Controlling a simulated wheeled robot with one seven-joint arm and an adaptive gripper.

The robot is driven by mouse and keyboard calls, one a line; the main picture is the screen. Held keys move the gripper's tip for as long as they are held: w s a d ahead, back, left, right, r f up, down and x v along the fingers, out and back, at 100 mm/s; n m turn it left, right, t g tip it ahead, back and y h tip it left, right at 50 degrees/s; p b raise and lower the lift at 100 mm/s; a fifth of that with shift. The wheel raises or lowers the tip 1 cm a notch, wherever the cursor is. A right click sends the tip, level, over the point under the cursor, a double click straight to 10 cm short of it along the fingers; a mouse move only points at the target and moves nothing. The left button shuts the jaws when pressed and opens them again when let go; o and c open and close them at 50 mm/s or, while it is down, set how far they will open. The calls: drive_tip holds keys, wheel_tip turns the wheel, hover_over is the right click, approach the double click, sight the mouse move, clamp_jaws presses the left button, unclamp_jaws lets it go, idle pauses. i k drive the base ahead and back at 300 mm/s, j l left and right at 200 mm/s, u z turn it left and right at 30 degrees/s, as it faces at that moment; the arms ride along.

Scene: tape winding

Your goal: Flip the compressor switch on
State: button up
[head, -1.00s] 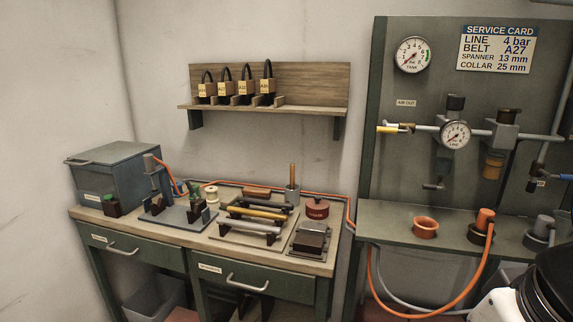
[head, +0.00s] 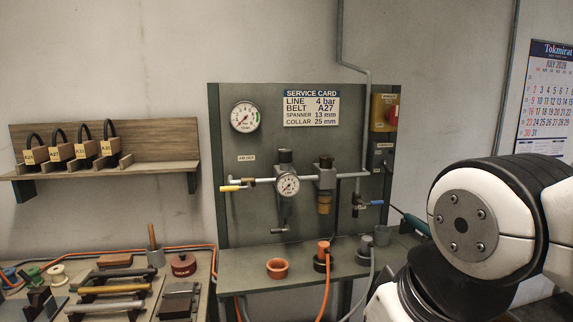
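Two switch-like boxes are on the right edge of the green panel (head: 230,180). The upper is a yellow box (head: 378,112) with a red part (head: 394,115) on its right side. Below it is a dark grey box (head: 376,158) with a small label. The labels are too small to read, so I cannot tell which one is the compressor switch or its position. My white and black arm fills the lower right, in front of and to the right of the panel. My gripper is out of view.
The panel holds a tank gauge (head: 245,117), a line gauge (head: 288,185), a yellow-handled valve (head: 232,188) and a blue-handled valve (head: 371,203). A workbench with tools is lower left, a belt shelf (head: 110,165) above. A calendar (head: 546,95) hangs right.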

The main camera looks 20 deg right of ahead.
sight(389, 171)
drive_tip(key=z, duration=0.7)
